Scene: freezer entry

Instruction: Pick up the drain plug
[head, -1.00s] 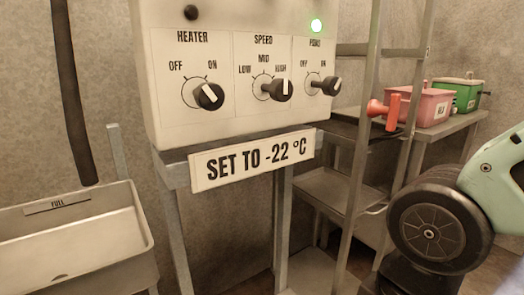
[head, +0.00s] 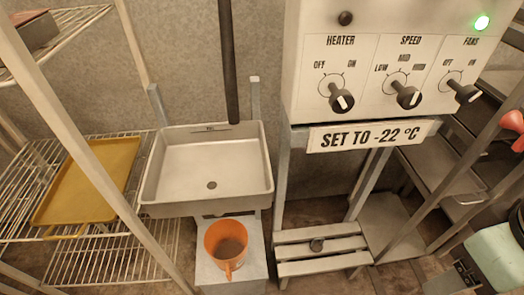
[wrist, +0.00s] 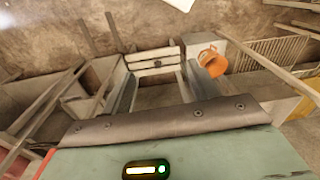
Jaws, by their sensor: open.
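A small dark plug-like object (head: 316,244), which looks like the drain plug, sits on a slatted grey step stool (head: 320,268) below the control box. The steel sink (head: 165,180) left of it has a dark drain hole (head: 212,185) in its floor. My gripper (wrist: 160,92) shows in the wrist view with its two grey fingers apart and nothing between them. The slatted stool (wrist: 153,55) appears beyond the fingers, at a distance. In the head view only part of my arm shows at the lower right; my gripper is not seen there.
An orange jug (head: 226,245) stands on a pale block below the sink. A wire rack with a yellow tray (head: 92,182) is at left. The control box (head: 400,75) overhangs behind the stool. Metal shelving posts (head: 440,190) stand at right.

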